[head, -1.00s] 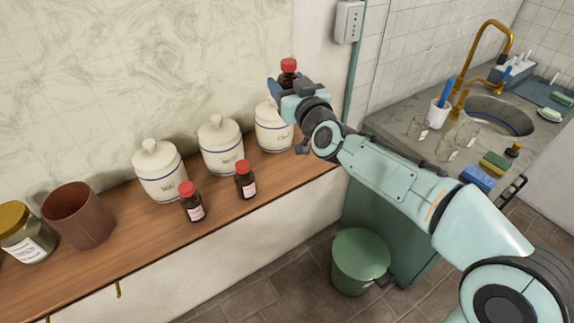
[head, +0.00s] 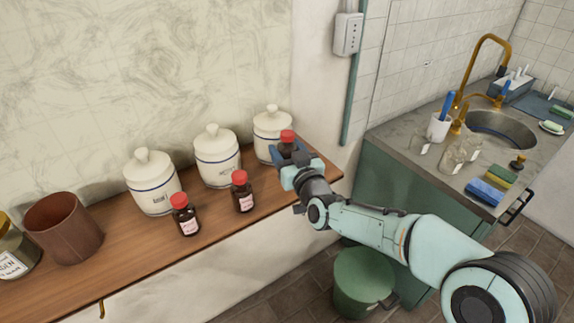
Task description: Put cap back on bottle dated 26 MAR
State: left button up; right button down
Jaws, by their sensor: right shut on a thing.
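My right gripper (head: 286,160) is shut on a small dark brown bottle with a red cap (head: 287,136), over the right end of the wooden shelf. The gripper hides the bottle's lower part and label, so I cannot tell whether its base touches the shelf. Two similar brown bottles stand upright on the shelf, each with a red cap: the middle bottle (head: 243,198) and the left bottle (head: 186,221). Their pinkish-white labels are too small for the dates to be read. My left gripper is not in view.
Three white lidded jars (head: 153,187) stand behind the bottles along the wooden shelf (head: 140,248). A brown cup (head: 64,228) and a glass jar (head: 14,255) stand at the left. A green bin (head: 361,282) is below. A counter with a sink is at the right.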

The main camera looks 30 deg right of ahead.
notch_tip(320, 180, down, 4)
jog(key=shift+f, duration=0.15)
dwell(0.3)
jog(key=shift+f+b, duration=0.1)
jog(key=shift+b, duration=0.25)
jog(key=shift+c, duration=1.7)
grip_release()
jog(key=s+a+b, duration=0.1)
jog(key=s+b, duration=0.1)
jog(key=s, duration=1)
jog(key=shift+a, duration=0.2)
